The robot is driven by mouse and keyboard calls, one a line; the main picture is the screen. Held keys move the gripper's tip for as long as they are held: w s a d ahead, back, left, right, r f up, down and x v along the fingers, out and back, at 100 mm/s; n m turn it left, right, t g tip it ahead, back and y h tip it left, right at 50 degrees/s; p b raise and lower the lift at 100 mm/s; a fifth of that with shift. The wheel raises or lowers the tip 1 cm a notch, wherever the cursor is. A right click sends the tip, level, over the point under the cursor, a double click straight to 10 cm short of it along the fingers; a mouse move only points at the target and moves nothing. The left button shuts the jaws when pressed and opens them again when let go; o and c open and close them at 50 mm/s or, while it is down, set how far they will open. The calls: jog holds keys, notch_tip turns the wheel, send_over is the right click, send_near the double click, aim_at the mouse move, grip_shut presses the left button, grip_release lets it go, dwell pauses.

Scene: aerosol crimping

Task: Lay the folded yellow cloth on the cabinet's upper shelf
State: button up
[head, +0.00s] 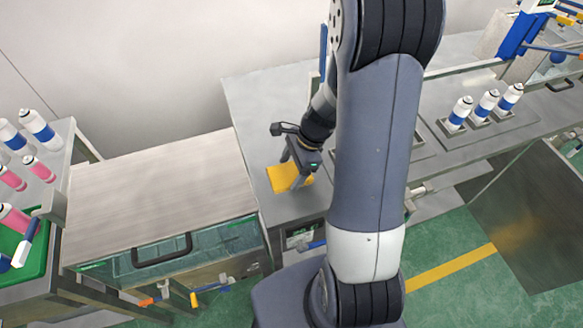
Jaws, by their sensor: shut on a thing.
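The folded yellow cloth (279,180) is a small flat square at the left end of the grey metal bench. My gripper (293,177) points down over it and is shut on the cloth. My gripper covers part of the cloth. I cannot tell whether the cloth touches the bench top or is slightly above it. A low unit with a pale wood-grain top (150,190) and a glass front with a dark handle stands left of the bench; it may be the cabinet. Its shelves cannot be made out from here.
The metal bench (250,100) has bare room behind the cloth. Several white-and-blue cans (487,103) stand in holders to the right. A left table (62,145) carries pink and white cans and a green tray (38,262). My arm hides the bench's middle.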

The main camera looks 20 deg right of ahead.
jog(key=shift+f, duration=0.25)
jog(key=o, duration=1)
jog(key=shift+c, duration=0.2)
jog(key=shift+r, duration=0.2)
